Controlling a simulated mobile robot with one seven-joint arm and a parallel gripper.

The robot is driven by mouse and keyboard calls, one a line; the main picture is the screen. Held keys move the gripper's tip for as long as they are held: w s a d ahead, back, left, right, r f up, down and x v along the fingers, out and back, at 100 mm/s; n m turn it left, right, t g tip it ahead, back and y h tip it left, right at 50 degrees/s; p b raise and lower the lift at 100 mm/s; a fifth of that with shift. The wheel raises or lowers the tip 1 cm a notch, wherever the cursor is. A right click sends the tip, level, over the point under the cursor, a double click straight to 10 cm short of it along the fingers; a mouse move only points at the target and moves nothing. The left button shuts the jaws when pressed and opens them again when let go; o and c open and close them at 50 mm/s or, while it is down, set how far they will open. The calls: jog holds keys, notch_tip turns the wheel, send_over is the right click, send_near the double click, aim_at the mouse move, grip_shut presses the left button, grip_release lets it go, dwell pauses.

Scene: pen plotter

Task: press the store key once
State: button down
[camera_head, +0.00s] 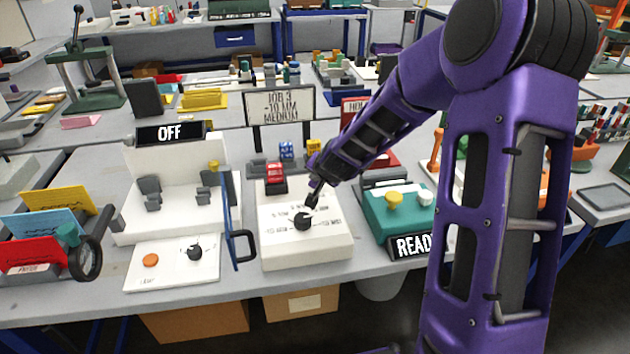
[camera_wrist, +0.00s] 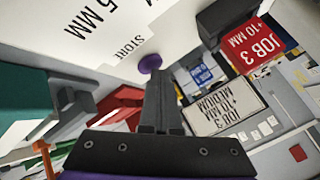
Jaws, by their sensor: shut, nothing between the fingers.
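The white control box (camera_head: 305,253) stands at the front of the bench, with a black dial (camera_head: 303,222) and printed labels on its top. In the wrist view a round purple key (camera_wrist: 150,63) sits on the white face beside the word STORE. My gripper (camera_head: 312,198) is over the box behind the dial, pointing down. In the wrist view its dark fingers (camera_wrist: 158,80) are shut and empty, with the tips at the purple key. They partly cover its near edge; I cannot tell whether they touch it. In the head view the key is hidden or too small to tell.
A sign reading JOB 3 and MEDIUM (camera_head: 280,107) stands behind the box. A red card block (camera_head: 275,176) stands at its rear. A white unit with an OFF display (camera_head: 170,132) is left; a green box with yellow button (camera_head: 393,202) and READY sign is right.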

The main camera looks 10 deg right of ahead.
aim_at(315, 185)
jog(key=shift+r+p, duration=0.55)
jog(key=shift+r, duration=0.3)
jog(key=shift+r+p, duration=1.75)
jog(key=shift+r, duration=0.8)
